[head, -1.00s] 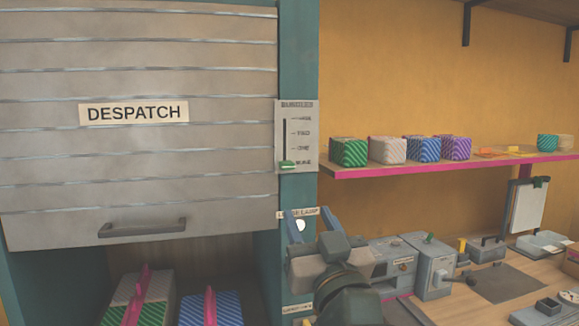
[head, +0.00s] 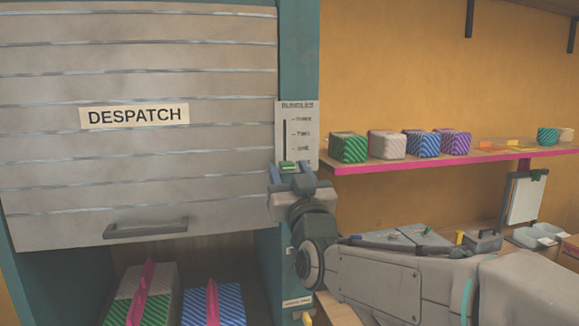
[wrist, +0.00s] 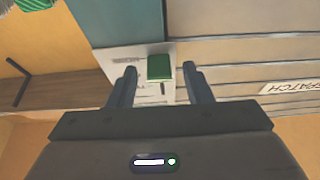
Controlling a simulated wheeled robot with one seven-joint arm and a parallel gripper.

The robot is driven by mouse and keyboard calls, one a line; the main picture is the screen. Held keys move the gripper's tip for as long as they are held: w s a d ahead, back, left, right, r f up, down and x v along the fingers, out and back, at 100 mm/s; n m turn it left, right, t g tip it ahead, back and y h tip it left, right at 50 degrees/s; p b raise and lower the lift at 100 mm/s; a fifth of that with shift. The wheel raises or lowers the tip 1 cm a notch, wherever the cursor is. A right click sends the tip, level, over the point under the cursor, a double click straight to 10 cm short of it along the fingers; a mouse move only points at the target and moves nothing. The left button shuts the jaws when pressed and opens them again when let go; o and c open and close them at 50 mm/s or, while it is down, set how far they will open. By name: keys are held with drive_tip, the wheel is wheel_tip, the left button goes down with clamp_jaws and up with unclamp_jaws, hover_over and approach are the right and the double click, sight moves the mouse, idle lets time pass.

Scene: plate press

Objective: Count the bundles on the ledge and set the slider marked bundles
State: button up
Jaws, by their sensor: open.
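The slider plate (head: 297,110) is marked BUNDLES, with the words THREE, TWO and ONE down its scale. Its green knob (head: 287,165) is low on the plate, below ONE; the lowest mark is hidden behind my gripper. My gripper (head: 289,171) is open and raised to the knob. In the wrist view the green knob (wrist: 159,67) lies between the spread fingers, with gaps on both sides. On the pink-edged ledge (head: 400,163) stand a green striped block (head: 348,148), a pale block (head: 387,145), a blue striped block (head: 422,144) and a purple striped block (head: 455,142).
The DESPATCH shutter (head: 140,170) is left, partly raised, with pink-strapped bundles (head: 212,305) below. A workbench with grey devices is partly hidden behind my arm.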

sight(284, 111)
drive_tip(key=shift+w+r, duration=0.15)
drive_tip(key=shift+w, duration=0.1)
clamp_jaws()
wheel_tip(284, 111, up, 10)
drive_tip(key=shift+s+f+p, duration=0.1)
drive_tip(key=shift+f+p, duration=0.1)
drive_tip(key=shift+p, duration=0.95)
drive_tip(key=shift+c, duration=0.3)
unclamp_jaws()
drive_tip(key=shift+o, duration=0.3)
